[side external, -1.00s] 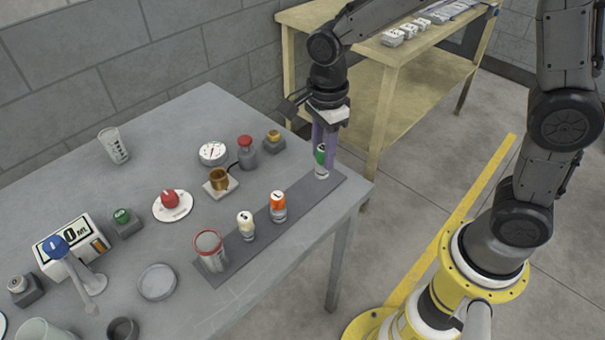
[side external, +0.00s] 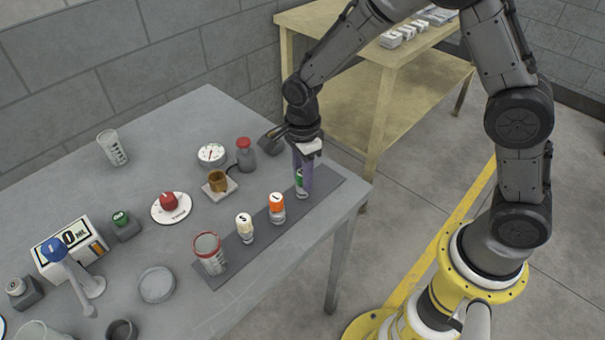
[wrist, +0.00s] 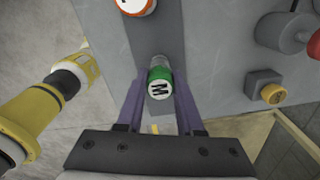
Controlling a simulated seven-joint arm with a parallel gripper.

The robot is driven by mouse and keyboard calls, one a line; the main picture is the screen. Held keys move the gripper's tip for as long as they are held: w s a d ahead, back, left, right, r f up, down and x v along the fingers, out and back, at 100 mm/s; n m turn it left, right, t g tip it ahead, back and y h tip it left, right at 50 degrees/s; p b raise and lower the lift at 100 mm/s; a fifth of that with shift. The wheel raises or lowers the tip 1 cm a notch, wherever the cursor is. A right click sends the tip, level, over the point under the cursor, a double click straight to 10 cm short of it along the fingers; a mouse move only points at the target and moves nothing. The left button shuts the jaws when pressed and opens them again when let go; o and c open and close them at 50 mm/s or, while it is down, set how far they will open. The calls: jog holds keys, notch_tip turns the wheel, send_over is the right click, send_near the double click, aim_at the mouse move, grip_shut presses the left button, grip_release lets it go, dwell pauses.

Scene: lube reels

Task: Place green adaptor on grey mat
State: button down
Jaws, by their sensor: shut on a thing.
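The adaptor is upright at the right part of the dark grey mat (side external: 322,187). Its base looks at or just above the mat; I cannot tell if it touches. The fingers partly hide it in the side view.
On the mat, left of the adaptor, stand an orange-topped adaptor (side external: 277,208), a cream-topped one (side external: 245,228) and a red-rimmed cup (side external: 209,254). The mat's right end is bare.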

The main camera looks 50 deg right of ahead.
jog(key=c, duration=0.5)
grip_release()
jog(key=shift+f, duration=0.15)
jog(key=shift+c, duration=0.2)
notch_tip(320, 180, up, 11)
jog(key=shift+r, duration=0.8)
